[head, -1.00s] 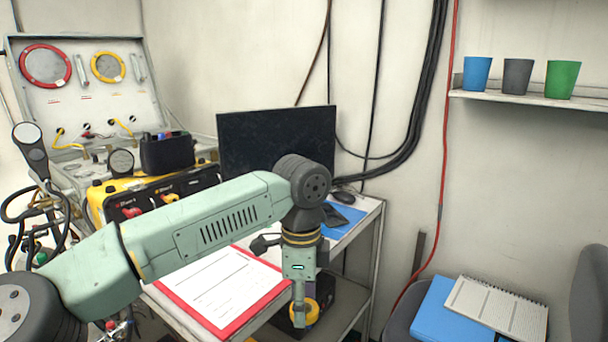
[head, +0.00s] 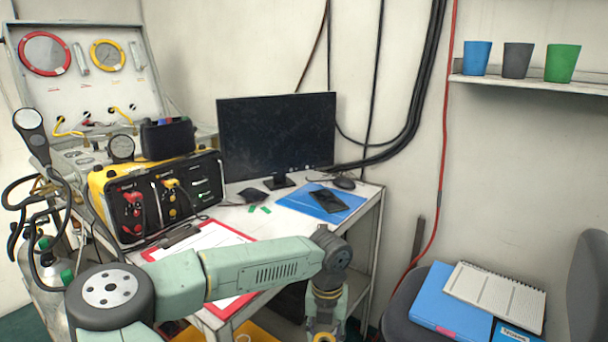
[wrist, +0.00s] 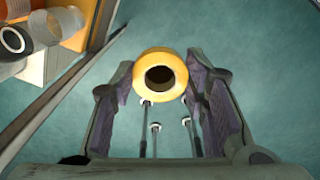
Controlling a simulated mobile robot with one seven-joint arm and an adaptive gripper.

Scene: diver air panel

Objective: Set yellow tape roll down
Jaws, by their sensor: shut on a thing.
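The yellow tape roll (wrist: 160,62) is between the fingertips of my gripper (wrist: 160,82) in the wrist view, its round hole facing the camera. My gripper is shut on it, one finger on each side. Teal floor shows around and beyond the roll. In the head view my gripper (head: 326,318) points down at the bottom edge, in front of the desk's right end. A small part of the yellow roll (head: 324,338) shows below it, cut off by the frame. The roll appears held in the air; its height cannot be told.
A metal edge (wrist: 62,95) runs along the wrist view's left. Beyond it, a dark-centred roll (wrist: 14,40) lies by a yellow-orange surface (wrist: 75,38). The desk (head: 362,208) holds a monitor (head: 278,130), phone and red-edged clipboard. A chair (head: 400,310) with folders stands right.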

